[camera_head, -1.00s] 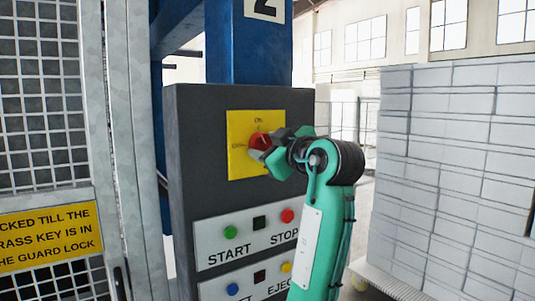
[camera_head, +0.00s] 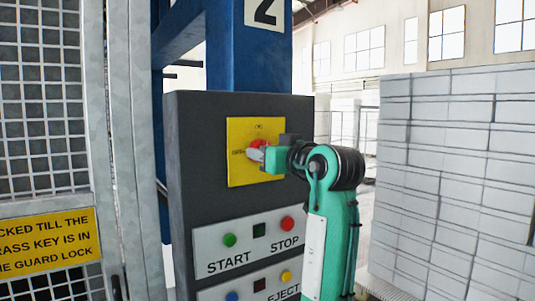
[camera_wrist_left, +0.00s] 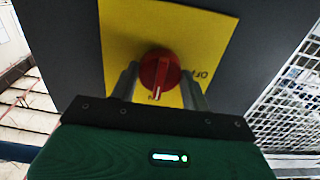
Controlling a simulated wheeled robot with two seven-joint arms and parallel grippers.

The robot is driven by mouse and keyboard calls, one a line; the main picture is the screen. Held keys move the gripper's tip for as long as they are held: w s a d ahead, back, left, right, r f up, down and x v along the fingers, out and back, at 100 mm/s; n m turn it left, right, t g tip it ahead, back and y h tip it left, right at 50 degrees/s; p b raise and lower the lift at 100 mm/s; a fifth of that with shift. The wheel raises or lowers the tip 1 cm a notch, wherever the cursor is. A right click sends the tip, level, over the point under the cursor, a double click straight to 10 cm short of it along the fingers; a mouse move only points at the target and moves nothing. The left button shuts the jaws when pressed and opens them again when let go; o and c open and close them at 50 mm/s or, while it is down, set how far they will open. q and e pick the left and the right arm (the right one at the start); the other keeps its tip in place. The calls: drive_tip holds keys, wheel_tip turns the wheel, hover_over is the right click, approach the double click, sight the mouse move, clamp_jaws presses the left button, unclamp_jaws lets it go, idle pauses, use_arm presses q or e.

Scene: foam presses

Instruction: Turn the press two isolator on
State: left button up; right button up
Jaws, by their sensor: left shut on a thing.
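The press two isolator is a red rotary knob (camera_head: 258,145) on a yellow plate (camera_head: 240,172), with ON lettering at the top and OFF at the left in the head view. The knob (camera_wrist_left: 160,72) shows in the left wrist view with its white line toward the partly hidden ON lettering, away from OFF. My left gripper (camera_head: 268,156) is at the plate, and its fingers (camera_wrist_left: 160,85) are shut on the knob, one on each side. The fingers partly cover the knob in the head view. My right gripper is not in view.
The dark control box (camera_head: 205,190) carries START and STOP buttons (camera_head: 258,231) below the plate. A mesh guard (camera_head: 40,110) with a yellow sign (camera_head: 48,243) stands at the left. White stacked blocks (camera_head: 460,180) stand at the right.

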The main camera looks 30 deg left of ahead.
use_arm(q)
drive_tip(key=shift+f, duration=0.15)
drive_tip(key=o, duration=1)
drive_tip(key=shift+d, duration=0.1)
drive_tip(key=b+v, duration=0.5)
drive_tip(key=v, duration=0.8)
drive_tip(key=shift+s+d, duration=0.1)
drive_tip(key=shift+d, duration=0.25)
